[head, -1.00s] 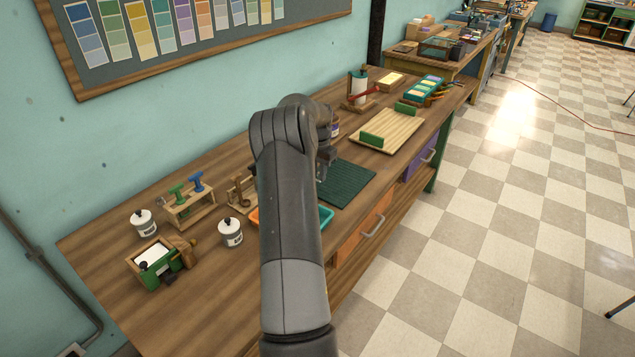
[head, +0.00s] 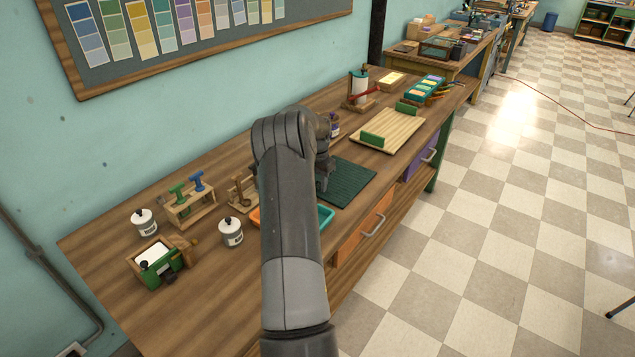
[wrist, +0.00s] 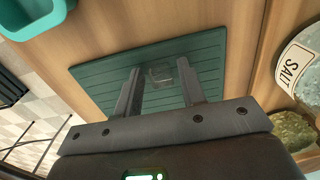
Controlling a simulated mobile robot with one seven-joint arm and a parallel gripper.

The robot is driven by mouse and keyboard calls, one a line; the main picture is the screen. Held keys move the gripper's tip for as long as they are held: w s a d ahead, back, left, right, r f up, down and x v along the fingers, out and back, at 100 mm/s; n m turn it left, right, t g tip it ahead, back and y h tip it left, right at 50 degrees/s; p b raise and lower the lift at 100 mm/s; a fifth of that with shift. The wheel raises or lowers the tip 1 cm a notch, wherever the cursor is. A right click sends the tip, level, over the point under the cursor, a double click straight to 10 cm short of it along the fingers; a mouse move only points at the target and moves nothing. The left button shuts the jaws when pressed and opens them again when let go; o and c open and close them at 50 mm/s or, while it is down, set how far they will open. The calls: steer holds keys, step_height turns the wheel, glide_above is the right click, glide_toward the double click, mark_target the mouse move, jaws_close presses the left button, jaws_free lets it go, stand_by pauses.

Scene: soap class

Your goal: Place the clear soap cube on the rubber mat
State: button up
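The clear soap cube (wrist: 160,74) is see-through and faint, between my fingertips in the wrist view. My gripper (wrist: 160,72) has one finger on each side of it, and the cube fills nearly all the gap. The dark green ribbed rubber mat (wrist: 208,62) lies below cube and fingers. In the head view the mat (head: 351,184) lies on the wooden workbench, and my gripper (head: 325,180) is low over its left part. The cube is hidden there. I cannot tell whether the cube's underside touches the mat.
A wooden board with green ends (head: 395,131) lies to the right. A labelled jar (wrist: 299,69) stands close by the mat in the wrist view. White jars and a tool rack (head: 190,207) stand farther left.

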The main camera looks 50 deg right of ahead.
steer(key=shift+o, duration=0.4)
steer(key=shift+r, duration=0.1)
step_height(320, 180, up, 12)
steer(key=w+a+r+n+t, duration=0.1)
steer(key=a+r+n, duration=0.2)
steer(key=a+r, duration=0.55)
steer(key=w+a+r+n+t, duration=0.15)
steer(key=a+r, duration=0.25)
steer(key=a, duration=1)
steer(key=a+r+n, duration=0.4)
steer(key=a+r, duration=0.2)
steer(key=a, duration=0.5)
steer(key=s+a+r+n+t, duration=0.1)
steer(key=s+a+n, duration=0.1)
steer(key=s+a, duration=0.45)
steer(key=s+a+n+t, duration=0.1)
steer(key=s+a+n, duration=0.2)
steer(key=a, duration=0.7)
steer(key=s+a+f+n+t, duration=0.1)
steer(key=s+a+f+n, duration=0.3)
steer(key=s+a, duration=0.4)
steer(key=shift+s+a, duration=0.3)
steer(key=shift+s, duration=0.7)
